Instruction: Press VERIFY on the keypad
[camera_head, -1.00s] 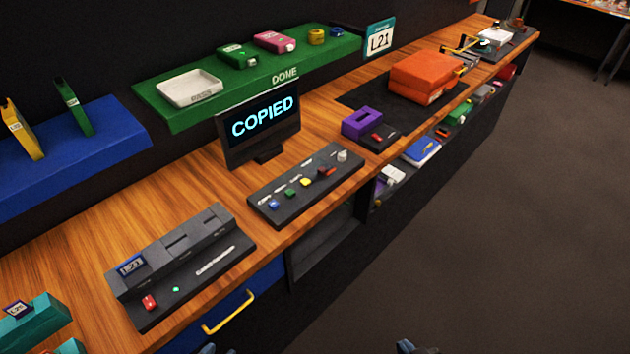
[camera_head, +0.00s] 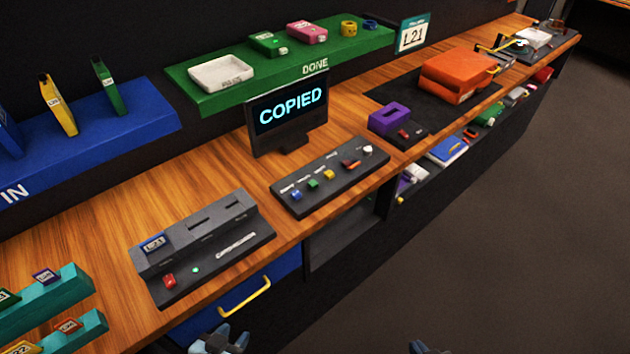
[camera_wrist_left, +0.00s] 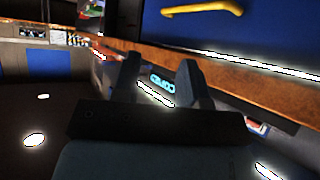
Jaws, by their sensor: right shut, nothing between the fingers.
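The keypad (camera_head: 283,207) is a dark sloped panel on the wooden counter, below the screen. It carries a row of buttons: blue (camera_head: 296,195), green (camera_head: 313,184), yellow (camera_head: 328,175), a red one (camera_head: 351,164) and a white one (camera_head: 367,150). Their small labels are too blurred to read, so I cannot tell which is VERIFY. The screen (camera_head: 289,108) reads COPIED. My left gripper (camera_head: 221,338) is at the bottom edge, in front of the counter and away from the keypad. Its fingers stand apart and empty in the left wrist view (camera_wrist_left: 162,85). My right gripper (camera_head: 425,348) barely shows at the bottom edge, shut and empty.
A grey slotted device (camera_head: 205,245) sits left of the keypad, above a blue drawer with a yellow handle (camera_head: 245,297). A purple block (camera_head: 389,118) and an orange case (camera_head: 457,75) lie to the right. The floor in front is clear.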

